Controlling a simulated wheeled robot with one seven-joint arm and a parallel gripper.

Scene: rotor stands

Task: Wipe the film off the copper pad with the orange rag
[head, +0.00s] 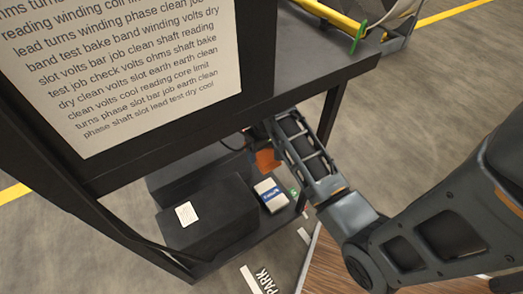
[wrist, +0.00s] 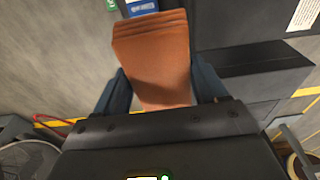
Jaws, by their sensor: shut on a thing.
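The orange rag (wrist: 152,58) is folded and hangs between the two fingers of my gripper (wrist: 160,82) in the wrist view. My gripper is shut on it. In the head view a patch of the rag (head: 267,160) shows beyond my forearm, under the black bench top. The gripper itself is mostly hidden there by my arm and the bench. I cannot make out the copper pad or any film in either view.
A black bench (head: 300,75) with a printed sheet (head: 130,75) overhangs the space. On its lower shelf stand a black box (head: 210,218) and a blue-and-white box (head: 271,194). The blue-and-white box also shows in the wrist view (wrist: 142,7). Bare floor (head: 430,80) lies at right.

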